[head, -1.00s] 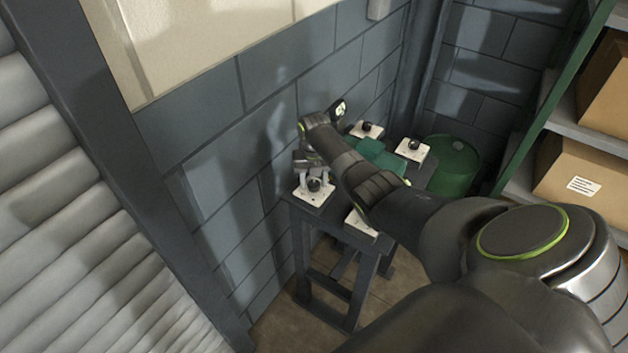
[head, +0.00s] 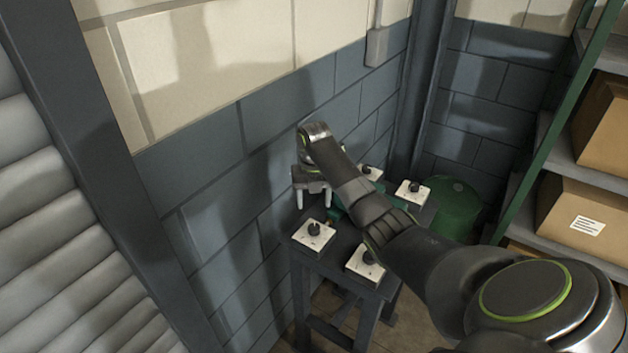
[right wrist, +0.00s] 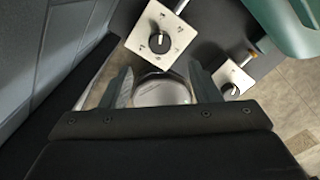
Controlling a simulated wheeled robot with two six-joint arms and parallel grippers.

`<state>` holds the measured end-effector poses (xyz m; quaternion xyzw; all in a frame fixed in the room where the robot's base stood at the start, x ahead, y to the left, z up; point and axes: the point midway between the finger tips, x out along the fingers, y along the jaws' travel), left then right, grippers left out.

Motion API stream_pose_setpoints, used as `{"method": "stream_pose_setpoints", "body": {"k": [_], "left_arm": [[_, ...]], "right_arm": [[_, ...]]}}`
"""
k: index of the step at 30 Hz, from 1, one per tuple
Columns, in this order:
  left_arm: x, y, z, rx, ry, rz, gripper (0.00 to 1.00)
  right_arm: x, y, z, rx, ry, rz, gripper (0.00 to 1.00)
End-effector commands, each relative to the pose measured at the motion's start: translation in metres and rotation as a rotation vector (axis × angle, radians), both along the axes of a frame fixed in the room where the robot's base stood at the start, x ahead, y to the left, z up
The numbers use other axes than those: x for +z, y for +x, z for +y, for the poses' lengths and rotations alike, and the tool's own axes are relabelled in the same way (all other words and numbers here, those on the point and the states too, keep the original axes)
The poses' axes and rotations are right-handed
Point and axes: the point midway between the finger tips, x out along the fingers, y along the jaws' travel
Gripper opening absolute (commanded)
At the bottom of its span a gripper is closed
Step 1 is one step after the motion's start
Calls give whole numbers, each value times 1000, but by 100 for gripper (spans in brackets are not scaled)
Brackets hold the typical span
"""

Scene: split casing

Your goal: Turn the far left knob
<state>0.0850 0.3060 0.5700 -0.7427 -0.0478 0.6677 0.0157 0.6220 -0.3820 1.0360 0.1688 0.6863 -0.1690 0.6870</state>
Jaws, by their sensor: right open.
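The bench (head: 335,250) carries several black knobs on white square plates. The far left knob (head: 367,170) is near the wall, partly hidden behind my right arm in the head view. The near left knob (head: 314,229) is in plain view. My right gripper (head: 313,203) is open and empty, fingers pointing down, raised above the bench by the near left plate and apart from it. In the right wrist view one knob (right wrist: 159,43) on a marked plate lies ahead of the open fingers, and another knob (right wrist: 232,89) lies to the right. My left gripper is not in view.
The near right knob (head: 370,257) and far right knob (head: 412,187) sit on the bench. A green casing (right wrist: 290,28) lies among the plates, mostly hidden by my arm in the head view. A block wall (head: 225,175) stands close on the left. A green drum (head: 457,205) and shelves with boxes (head: 580,215) stand right.

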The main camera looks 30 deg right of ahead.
Motion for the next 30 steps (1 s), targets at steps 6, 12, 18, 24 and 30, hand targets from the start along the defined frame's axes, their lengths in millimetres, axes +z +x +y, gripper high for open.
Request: {"method": "stream_pose_setpoints", "body": {"k": [6, 12, 18, 24, 30], "left_arm": [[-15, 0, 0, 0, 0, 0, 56], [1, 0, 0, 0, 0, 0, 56], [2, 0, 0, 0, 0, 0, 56], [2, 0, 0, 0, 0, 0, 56], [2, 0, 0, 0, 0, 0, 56]], "right_arm": [[47, 1, 0, 1, -1, -6, 56], [74, 0, 0, 1, 0, -1, 56], [77, 0, 0, 1, 0, 0, 56], [77, 0, 0, 1, 0, -1, 56], [76, 0, 0, 1, 0, -1, 56]]}}
